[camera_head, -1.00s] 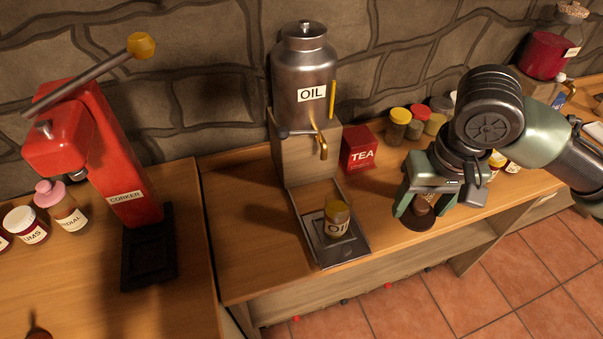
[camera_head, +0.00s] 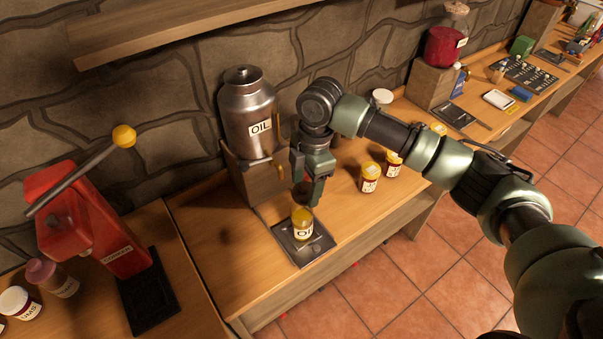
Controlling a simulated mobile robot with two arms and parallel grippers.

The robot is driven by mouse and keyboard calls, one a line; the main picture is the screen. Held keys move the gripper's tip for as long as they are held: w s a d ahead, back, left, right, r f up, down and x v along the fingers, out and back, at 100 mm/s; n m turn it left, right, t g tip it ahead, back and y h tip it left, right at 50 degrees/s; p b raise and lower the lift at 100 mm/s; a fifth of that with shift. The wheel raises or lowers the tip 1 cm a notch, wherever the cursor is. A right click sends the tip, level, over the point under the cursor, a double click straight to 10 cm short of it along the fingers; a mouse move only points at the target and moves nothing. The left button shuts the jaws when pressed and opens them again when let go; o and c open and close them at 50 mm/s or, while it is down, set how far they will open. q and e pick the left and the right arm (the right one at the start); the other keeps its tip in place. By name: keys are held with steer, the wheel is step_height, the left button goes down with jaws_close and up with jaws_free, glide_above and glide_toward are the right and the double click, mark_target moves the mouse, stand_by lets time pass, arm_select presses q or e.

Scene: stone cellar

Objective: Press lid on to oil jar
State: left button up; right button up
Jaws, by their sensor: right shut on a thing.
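The oil jar (camera_head: 302,224), a small glass jar of yellow oil with a white label, stands upright on the dark tray (camera_head: 322,246) in front of the metal oil dispenser (camera_head: 248,112). My right gripper (camera_head: 307,196) points down just above the jar's mouth. It is shut on a small brownish thing, likely the lid, mostly hidden between the fingers. I cannot tell whether it touches the jar's rim. My left gripper is not in view.
The red corker (camera_head: 95,220) stands at the left by several small jars. The stone wall is behind. Bare tabletop (camera_head: 215,240) lies left of the tray.

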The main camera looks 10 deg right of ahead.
mark_target(302, 198)
steer(key=n, duration=0.1)
steer(key=n+p, duration=0.1)
steer(key=shift+w+a+f+n, duration=0.15)
steer(key=shift+w+a+n, duration=0.15)
steer(key=shift+a, duration=0.05)
steer(key=shift+w+f+n, duration=0.1)
steer(key=shift+f+n, duration=0.15)
steer(key=shift+n, duration=0.25)
step_height(302, 198, down, 5)
steer(key=b, duration=0.4)
steer(key=shift+r+b, duration=0.1)
steer(key=shift+b, duration=0.25)
steer(key=shift+f, duration=0.85)
steer(key=shift+r+p, duration=0.1)
steer(key=shift+p, duration=0.5)
steer(key=shift+f, duration=0.25)
stand_by(0.4)
steer(key=shift+p, duration=0.5)
stand_by(0.5)
steer(key=o, duration=1.4)
